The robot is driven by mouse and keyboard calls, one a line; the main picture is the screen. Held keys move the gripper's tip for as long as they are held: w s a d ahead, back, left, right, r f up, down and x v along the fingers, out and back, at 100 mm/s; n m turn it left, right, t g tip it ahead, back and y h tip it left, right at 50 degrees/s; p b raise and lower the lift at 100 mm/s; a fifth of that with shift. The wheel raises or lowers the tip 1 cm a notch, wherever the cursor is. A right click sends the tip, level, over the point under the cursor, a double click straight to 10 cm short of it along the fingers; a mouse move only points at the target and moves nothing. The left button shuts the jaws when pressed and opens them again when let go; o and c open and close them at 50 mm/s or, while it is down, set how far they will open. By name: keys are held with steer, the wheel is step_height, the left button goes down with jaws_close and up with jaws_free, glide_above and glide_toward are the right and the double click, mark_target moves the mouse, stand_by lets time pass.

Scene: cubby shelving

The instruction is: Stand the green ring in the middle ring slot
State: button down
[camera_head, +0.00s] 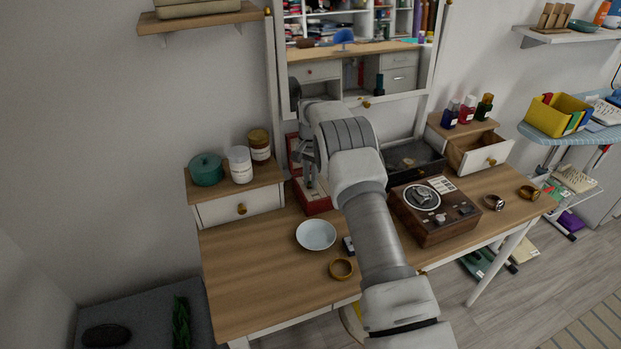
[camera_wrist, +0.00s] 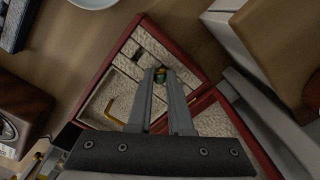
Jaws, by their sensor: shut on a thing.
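The red box (camera_head: 316,203) lies open on the table, with its raised lid behind. In the wrist view the red box (camera_wrist: 98,76) shows a cream lining with dark slots near one end. My gripper (camera_head: 311,178) points down into the box. In the wrist view my gripper (camera_wrist: 161,76) is shut on the green ring (camera_wrist: 160,78), of which only a small green and gold bit shows between the fingertips. The ring is over or at the slot area; I cannot tell whether it is in a slot. The fingers hide the middle slot.
A gold hooked piece (camera_wrist: 114,111) lies in the box's larger compartment. A white bowl (camera_head: 316,235) and a gold ring (camera_head: 341,269) are in front of the box. A wooden device (camera_head: 434,211) stands to the right. A small drawer unit (camera_head: 240,206) with jars stands left.

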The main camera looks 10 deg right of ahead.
steer(key=c, duration=0.8)
jaws_free()
steer(key=shift+o, duration=0.2)
step_height(320, 180, up, 17)
steer(key=p, duration=0.1)
steer(key=shift+r+p, duration=0.15)
steer(key=shift+p, duration=0.25)
